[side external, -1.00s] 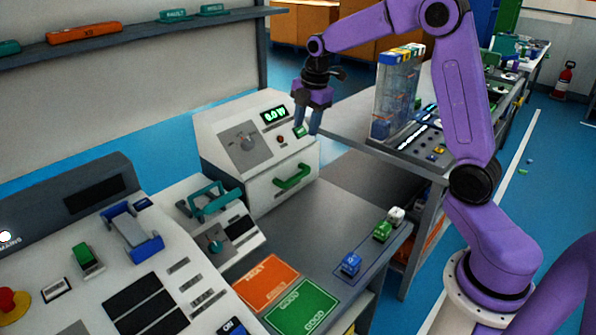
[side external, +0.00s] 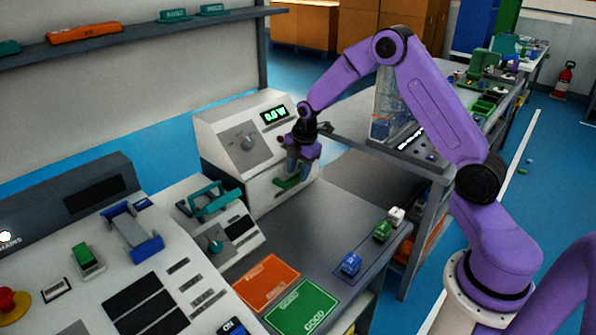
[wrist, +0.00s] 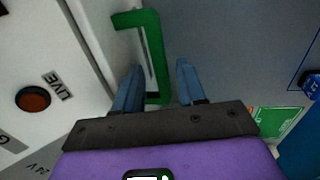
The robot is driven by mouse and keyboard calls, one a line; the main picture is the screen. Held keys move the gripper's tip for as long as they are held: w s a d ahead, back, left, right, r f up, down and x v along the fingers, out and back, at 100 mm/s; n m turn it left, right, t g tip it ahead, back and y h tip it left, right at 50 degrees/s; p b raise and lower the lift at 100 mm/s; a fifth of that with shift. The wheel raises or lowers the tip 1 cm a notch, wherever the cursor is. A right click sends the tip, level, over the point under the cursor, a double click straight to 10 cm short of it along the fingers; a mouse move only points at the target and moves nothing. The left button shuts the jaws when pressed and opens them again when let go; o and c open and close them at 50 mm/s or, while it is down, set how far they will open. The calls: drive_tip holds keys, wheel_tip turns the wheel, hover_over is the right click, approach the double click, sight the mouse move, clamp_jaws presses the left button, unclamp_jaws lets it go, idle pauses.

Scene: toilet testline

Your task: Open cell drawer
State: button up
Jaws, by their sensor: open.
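The cell drawer front (side external: 262,196) is the lower white face of the test unit, and it looks flush with the unit. Its green handle (side external: 288,184) is partly hidden behind my gripper (side external: 297,172) in the side view. My gripper is open, with its blue fingers pointing down at the handle. In the wrist view, the green handle (wrist: 155,55) stands out from the white front, and its near end lies between the fingertips of my gripper (wrist: 160,78), closer to the left finger. I cannot tell whether a finger touches it.
The unit has a lit display (side external: 275,115), a knob (side external: 247,141) and a red button. An orange mat (side external: 268,283) and a green mat (side external: 303,306) lie on the grey bench. Blue, green and white cells (side external: 351,264) stand at right. The bench before the drawer is clear.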

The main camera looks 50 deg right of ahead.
drive_tip(key=shift+w+f, duration=0.1)
drive_tip(key=shift+f, duration=0.3)
clamp_jaws()
drive_tip(key=s, duration=1.8)
drive_tip(key=shift+s, duration=0.4)
unclamp_jaws()
